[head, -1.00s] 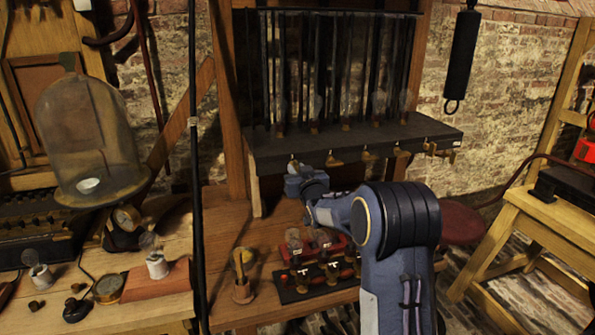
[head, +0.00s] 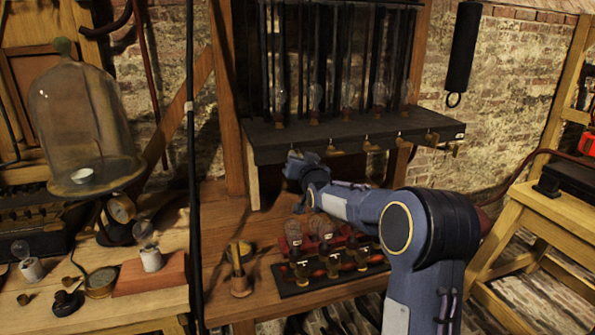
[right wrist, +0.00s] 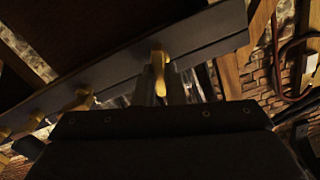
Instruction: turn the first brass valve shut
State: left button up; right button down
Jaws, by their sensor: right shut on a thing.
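A black shelf (head: 350,134) carries a row of small brass valves along its front edge. My right gripper (head: 297,158) is raised to the left end of this edge and hides the first valve in the head view. In the right wrist view, the first brass valve (right wrist: 159,64) hangs below the dark shelf edge (right wrist: 205,38), between the tips of my right gripper (right wrist: 161,85). The gripper is shut on its handle. Other valves (head: 369,146) follow to the right, and some show at lower left in the wrist view (right wrist: 81,99). My left gripper is not in view.
Glass bulbs (head: 316,98) stand on the shelf before dark upright rods. A glass bell jar (head: 82,120) stands left, beyond a thin black pole (head: 194,190).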

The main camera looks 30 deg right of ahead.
jog(key=shift+d+f+m+b, duration=0.1)
jog(key=shift+f+m+b, duration=0.05)
jog(key=shift+m+b, duration=2.8)
jog(key=shift+d+f+m+b, duration=0.1)
jog(key=shift+m+b, duration=1.75)
jog(key=shift+m, duration=2.1)
jog(key=c, duration=1.5)
grip_release()
jog(key=b+v, duration=0.1)
jog(key=v, duration=0.7)
jog(key=shift+b, duration=0.3)
